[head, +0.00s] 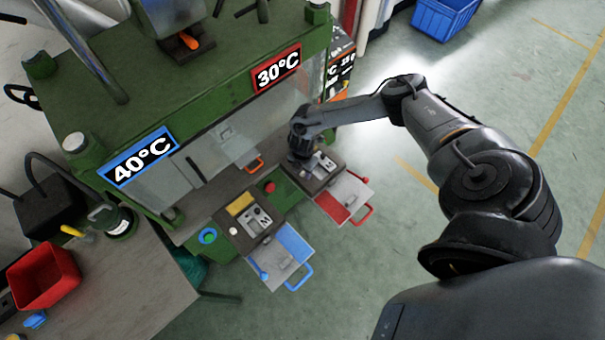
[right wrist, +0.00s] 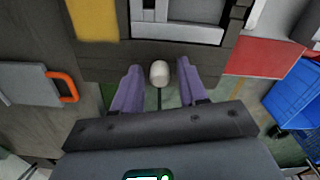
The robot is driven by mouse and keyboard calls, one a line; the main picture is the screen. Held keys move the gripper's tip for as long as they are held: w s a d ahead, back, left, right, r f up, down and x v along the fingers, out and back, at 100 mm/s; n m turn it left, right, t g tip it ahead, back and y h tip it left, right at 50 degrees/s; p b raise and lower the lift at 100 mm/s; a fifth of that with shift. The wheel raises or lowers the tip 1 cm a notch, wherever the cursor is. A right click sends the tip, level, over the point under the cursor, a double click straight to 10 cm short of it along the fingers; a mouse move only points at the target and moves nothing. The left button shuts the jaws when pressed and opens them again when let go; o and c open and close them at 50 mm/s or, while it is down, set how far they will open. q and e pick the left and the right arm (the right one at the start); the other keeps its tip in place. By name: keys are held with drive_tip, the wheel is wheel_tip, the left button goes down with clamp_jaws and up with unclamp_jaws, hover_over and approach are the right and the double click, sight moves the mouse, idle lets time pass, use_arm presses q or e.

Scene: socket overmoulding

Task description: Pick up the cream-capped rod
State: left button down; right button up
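The cream-capped rod (right wrist: 159,73) shows in the right wrist view as a pale rounded cap on a thin dark stem. It stands between the two purple fingers of my right gripper (right wrist: 159,86), with a small gap on each side. The gripper is open around it. In the head view my right gripper (head: 301,150) is at the front of the green machine, by the station below the 30°C sign. The rod cannot be made out there. My left gripper is in neither view.
The green machine (head: 218,62) has a red-trimmed tray (head: 338,207) and a blue-trimmed tray (head: 293,240) at its front. A table at the left holds a red bin (head: 44,277). A blue crate (head: 445,15) is on the floor at the back. The floor at right is mostly clear.

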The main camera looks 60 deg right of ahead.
clamp_jaws()
drive_tip(key=shift+r, duration=0.15)
